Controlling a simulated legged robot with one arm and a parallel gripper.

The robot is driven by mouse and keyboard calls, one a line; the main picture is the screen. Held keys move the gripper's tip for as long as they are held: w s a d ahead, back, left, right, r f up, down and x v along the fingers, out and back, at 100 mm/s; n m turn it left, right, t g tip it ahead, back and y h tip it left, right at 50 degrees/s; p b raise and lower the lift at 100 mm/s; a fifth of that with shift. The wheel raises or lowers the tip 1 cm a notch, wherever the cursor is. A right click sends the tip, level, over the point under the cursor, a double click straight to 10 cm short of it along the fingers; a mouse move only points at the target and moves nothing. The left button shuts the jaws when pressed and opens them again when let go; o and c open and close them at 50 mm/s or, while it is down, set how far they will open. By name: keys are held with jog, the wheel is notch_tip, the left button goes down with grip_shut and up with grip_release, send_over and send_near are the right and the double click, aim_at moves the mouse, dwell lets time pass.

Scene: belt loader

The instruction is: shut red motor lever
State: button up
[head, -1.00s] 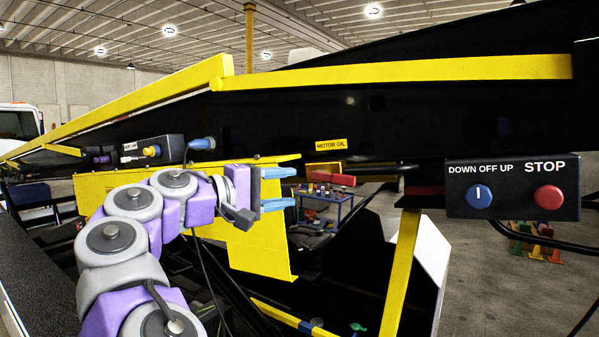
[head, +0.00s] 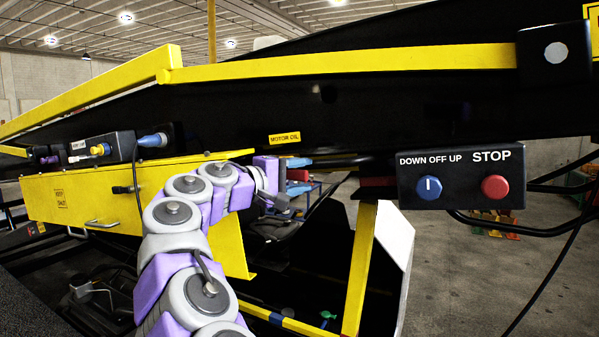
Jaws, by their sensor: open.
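My gripper (head: 299,176) is near the middle of the head view, with its blue fingers apart and pointing right. A red bar (head: 298,174), which looks like the red motor lever, shows between the fingers below the yellow MOTOR OIL label (head: 284,138). The fingers and wrist hide most of it. I cannot tell whether the fingers are around it or only in front of it, or whether they touch it.
A black control box (head: 461,178) with a blue knob (head: 429,189) and a red STOP button (head: 495,189) is to the right. A yellow panel (head: 90,195) lies left, behind my arm. Black cables hang at right.

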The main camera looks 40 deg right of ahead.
jog(key=shift+d, duration=0.95)
jog(key=shift+s+r, duration=0.1)
jog(key=shift+s, duration=0.05)
jog(key=a, duration=0.3)
jog(key=shift+w+a+r, duration=0.2)
jog(key=shift+w, duration=0.15)
jog(key=shift+s+a, duration=0.15)
jog(key=shift+a, duration=0.1)
jog(key=shift+s+r, duration=0.1)
jog(key=shift+c, duration=0.4)
jog(key=d, duration=0.3)
jog(key=shift+f, duration=0.25)
jog(key=c, duration=0.4)
jog(key=shift+d, duration=0.1)
jog(key=shift+c, duration=0.9)
jog(key=shift+f, duration=0.1)
grip_shut()
jog(key=shift+w, duration=0.2)
